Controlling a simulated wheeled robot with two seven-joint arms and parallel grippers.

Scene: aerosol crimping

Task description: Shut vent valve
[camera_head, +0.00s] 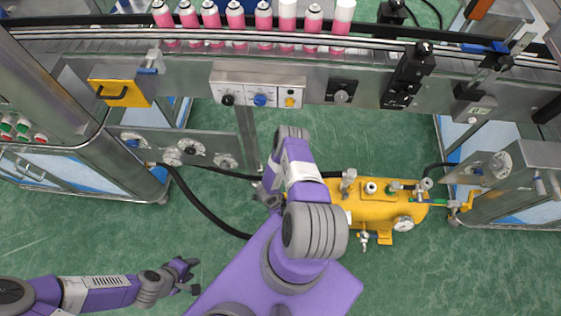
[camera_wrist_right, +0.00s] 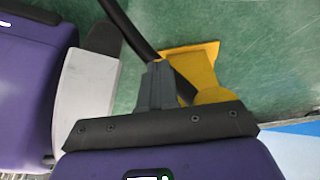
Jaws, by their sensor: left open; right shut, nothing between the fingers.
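A yellow tank (camera_head: 372,214) lies on the floor right of centre, with several valves and fittings on its top and a round gauge (camera_head: 403,223) at its lower right. A small tap (camera_head: 363,237) hangs at its lower edge. I cannot tell which fitting is the vent valve. My right arm covers the tank's left end. My right gripper (camera_wrist_right: 157,72) is shut and empty in the wrist view, near a yellow part (camera_wrist_right: 190,65) and a black hose. My left gripper (camera_head: 185,275) is open and empty over the floor, far from the tank.
A conveyor (camera_head: 120,38) with several pink-and-white cans crosses the top. Below it are a yellow handled plate (camera_head: 121,93) and a knob panel (camera_head: 258,92). A black hose (camera_head: 205,212) runs across the floor. Steel cabinets stand left and right. The lower-right green floor is clear.

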